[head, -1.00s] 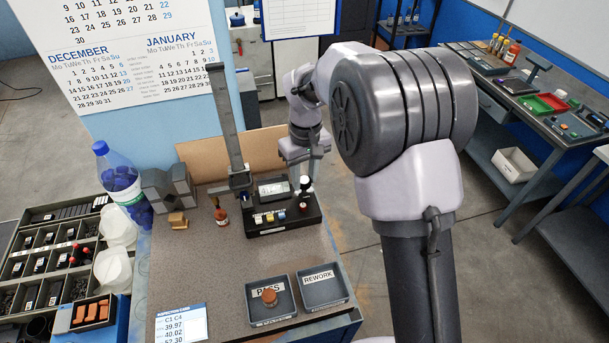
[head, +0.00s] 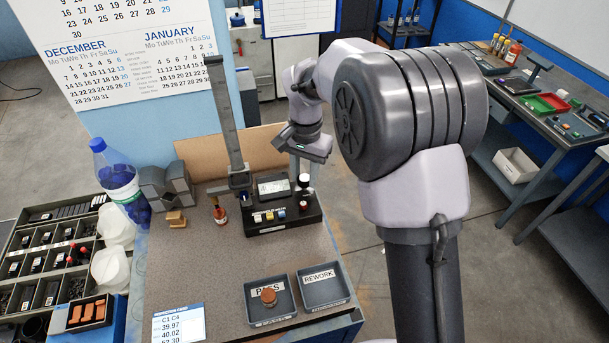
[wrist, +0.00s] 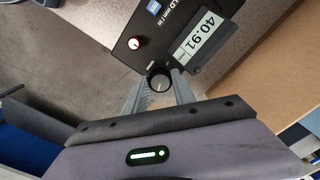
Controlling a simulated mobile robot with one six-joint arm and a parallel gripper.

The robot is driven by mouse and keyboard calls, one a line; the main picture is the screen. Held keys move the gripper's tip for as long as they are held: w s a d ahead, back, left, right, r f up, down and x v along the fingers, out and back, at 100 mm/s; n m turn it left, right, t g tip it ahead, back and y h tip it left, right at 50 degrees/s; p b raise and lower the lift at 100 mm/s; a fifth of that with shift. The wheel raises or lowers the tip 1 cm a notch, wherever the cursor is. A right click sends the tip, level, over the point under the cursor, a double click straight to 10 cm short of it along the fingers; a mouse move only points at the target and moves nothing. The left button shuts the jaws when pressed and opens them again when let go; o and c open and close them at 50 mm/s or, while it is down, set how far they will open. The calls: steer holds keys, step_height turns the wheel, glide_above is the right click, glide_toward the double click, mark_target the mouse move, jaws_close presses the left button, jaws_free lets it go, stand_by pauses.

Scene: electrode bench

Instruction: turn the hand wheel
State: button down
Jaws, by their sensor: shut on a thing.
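The hand wheel shows in the wrist view as a round black knob (wrist: 160,82) with a light mark on its face. It sits on a black instrument (wrist: 165,35) whose display reads 40.91. My gripper (wrist: 159,90) has one grey finger on each side of the knob and is shut on it. In the head view my gripper (head: 297,172) is at the back right corner of the same black instrument (head: 284,219), partly hidden by its own wrist.
A tall grey column gauge (head: 228,120) stands left of the instrument. PASS (head: 250,314) and REWORK (head: 327,302) trays lie at the front. A water bottle (head: 118,180) stands at the bench's left edge.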

mark_target(305, 178)
steer(key=m+b, duration=0.1)
steer(key=m, duration=0.4)
steer(key=shift+m, duration=0.4)
stand_by(0.4)
steer(key=c, duration=1)
jaws_free()
steer(key=shift+c, duration=0.2)
steer(key=shift+r, duration=0.1)
step_height(305, 178, up, 17)
steer(key=p, duration=0.4)
steer(key=shift+s+r, duration=0.1)
